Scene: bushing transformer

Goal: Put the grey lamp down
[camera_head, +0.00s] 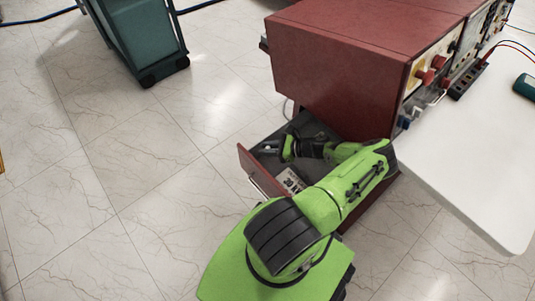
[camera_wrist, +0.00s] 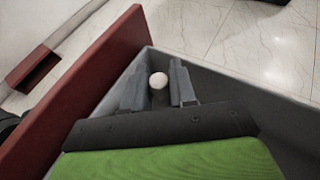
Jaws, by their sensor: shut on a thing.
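My gripper (camera_wrist: 158,84) is shut on the grey lamp (camera_wrist: 158,80), whose pale round end shows between the two grey fingers in the wrist view. The rest of the lamp is hidden. In the head view my gripper (camera_head: 270,147) is over the open drawer (camera_head: 252,172) of the red cabinet, near the drawer's left corner. The drawer's red front (camera_wrist: 92,75) and its grey inside wall show close to the fingers in the wrist view. I cannot tell whether the lamp touches the drawer floor.
A black-and-white item (camera_head: 291,182) lies in the drawer beside my arm. The red cabinet (camera_head: 335,65) stands above and behind the drawer. A white table (camera_head: 470,150) is at the right. A teal wheeled bin (camera_head: 140,35) stands at the upper left. The tiled floor at left is clear.

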